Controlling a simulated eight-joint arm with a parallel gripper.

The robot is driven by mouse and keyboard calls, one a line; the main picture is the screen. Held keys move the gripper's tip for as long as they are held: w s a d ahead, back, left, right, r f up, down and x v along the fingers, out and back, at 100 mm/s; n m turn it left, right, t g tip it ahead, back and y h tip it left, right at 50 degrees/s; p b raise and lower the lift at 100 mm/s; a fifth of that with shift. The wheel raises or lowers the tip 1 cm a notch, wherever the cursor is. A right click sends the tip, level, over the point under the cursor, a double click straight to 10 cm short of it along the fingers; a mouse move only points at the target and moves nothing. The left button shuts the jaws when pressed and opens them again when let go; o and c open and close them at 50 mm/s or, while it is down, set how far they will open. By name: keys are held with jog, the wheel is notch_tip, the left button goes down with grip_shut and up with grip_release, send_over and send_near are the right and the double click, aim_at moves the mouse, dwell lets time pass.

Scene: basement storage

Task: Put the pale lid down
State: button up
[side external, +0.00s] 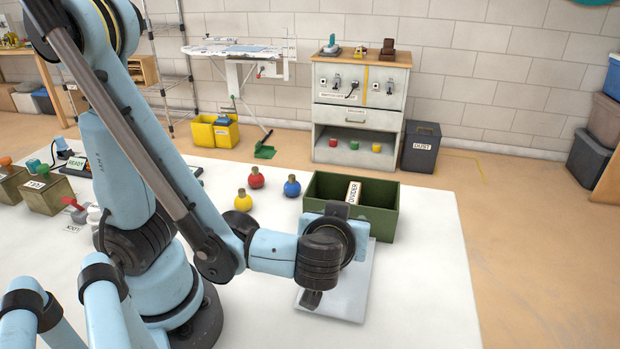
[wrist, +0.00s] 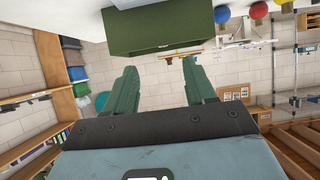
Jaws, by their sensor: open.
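The pale lid (side external: 350,292) is a flat grey-white panel in the side view. It appears to lie flat on the white table, in front of the green box (side external: 384,221), and my wrist covers its upper left part. My gripper (wrist: 160,75) is open, with nothing between its two dark green fingers in the wrist view. In the side view my wrist is over the lid, and the fingers cannot be made out clearly. The green box is open-topped, with a label reading DIVIDER (side external: 353,192) inside it. The box also shows in the wrist view (wrist: 155,27).
A red ball-shaped piece (side external: 256,178), a blue one (side external: 292,187) and a yellow one (side external: 243,201) stand left of the box. Small bins (side external: 45,193) are at the table's far left. The table's right side (side external: 425,285) is clear.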

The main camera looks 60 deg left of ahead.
jog(key=v, duration=0.7)
jog(key=w+a+m+g+h, duration=0.1)
jog(key=w+a+m+h, duration=0.3)
jog(key=a+m+h, duration=0.4)
jog(key=shift+w+a+f+m+h, duration=0.15)
jog(key=shift+a+m+h, duration=0.15)
jog(key=shift+a+m, duration=0.25)
